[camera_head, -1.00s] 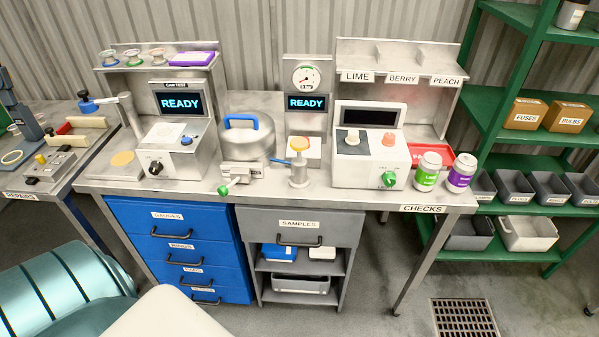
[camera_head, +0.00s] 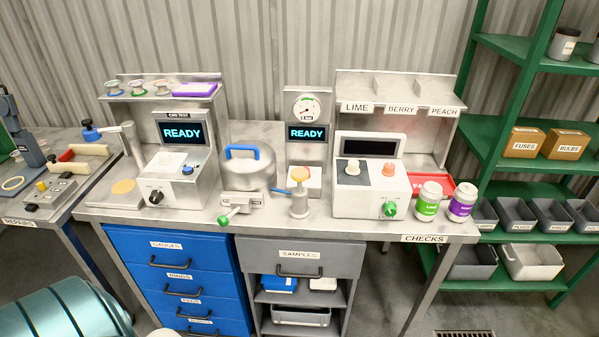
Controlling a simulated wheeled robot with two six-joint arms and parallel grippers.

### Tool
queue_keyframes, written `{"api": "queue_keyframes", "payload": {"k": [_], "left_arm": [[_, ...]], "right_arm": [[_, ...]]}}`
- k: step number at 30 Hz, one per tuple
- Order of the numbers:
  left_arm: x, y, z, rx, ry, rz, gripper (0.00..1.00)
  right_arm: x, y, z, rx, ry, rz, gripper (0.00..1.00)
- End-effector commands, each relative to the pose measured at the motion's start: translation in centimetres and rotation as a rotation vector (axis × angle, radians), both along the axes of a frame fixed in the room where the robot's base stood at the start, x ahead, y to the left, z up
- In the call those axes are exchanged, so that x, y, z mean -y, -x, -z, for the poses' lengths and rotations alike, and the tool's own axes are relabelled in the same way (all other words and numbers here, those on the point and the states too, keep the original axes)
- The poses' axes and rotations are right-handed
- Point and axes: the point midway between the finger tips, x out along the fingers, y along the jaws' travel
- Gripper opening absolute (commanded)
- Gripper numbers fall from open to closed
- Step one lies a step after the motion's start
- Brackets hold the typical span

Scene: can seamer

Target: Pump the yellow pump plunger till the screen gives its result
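The pump (camera_head: 299,203) stands on the bench as a grey metal cylinder with a yellow-orange plunger knob (camera_head: 300,174) on top. The knob is up, above the cylinder. Behind it a gauge panel carries a round dial (camera_head: 306,107) and a screen (camera_head: 307,133) that reads READY in blue. A blue-handled metal pot (camera_head: 249,166) stands just left of the pump, with a valve and green knob (camera_head: 223,220) at its front. Neither of my grippers is in view.
A can test unit (camera_head: 182,133), its screen also reading READY, stands left. A white box with a dark screen (camera_head: 368,145) stands right, beside two cans (camera_head: 429,200). Blue drawers (camera_head: 177,270) and a grey cabinet (camera_head: 300,255) are under the bench. Green shelves (camera_head: 520,190) stand right.

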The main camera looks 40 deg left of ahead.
Motion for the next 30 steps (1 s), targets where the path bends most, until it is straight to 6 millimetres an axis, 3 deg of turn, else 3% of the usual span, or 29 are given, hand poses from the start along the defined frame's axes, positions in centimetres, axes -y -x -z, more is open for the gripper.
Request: {"api": "queue_keyframes", "payload": {"k": [1,6,30], "left_arm": [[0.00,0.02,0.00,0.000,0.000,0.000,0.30],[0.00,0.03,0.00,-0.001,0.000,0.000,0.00],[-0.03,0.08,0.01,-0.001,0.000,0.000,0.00]], "right_arm": [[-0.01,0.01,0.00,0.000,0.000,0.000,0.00],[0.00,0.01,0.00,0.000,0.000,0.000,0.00],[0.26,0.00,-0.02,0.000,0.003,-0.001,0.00]]}}
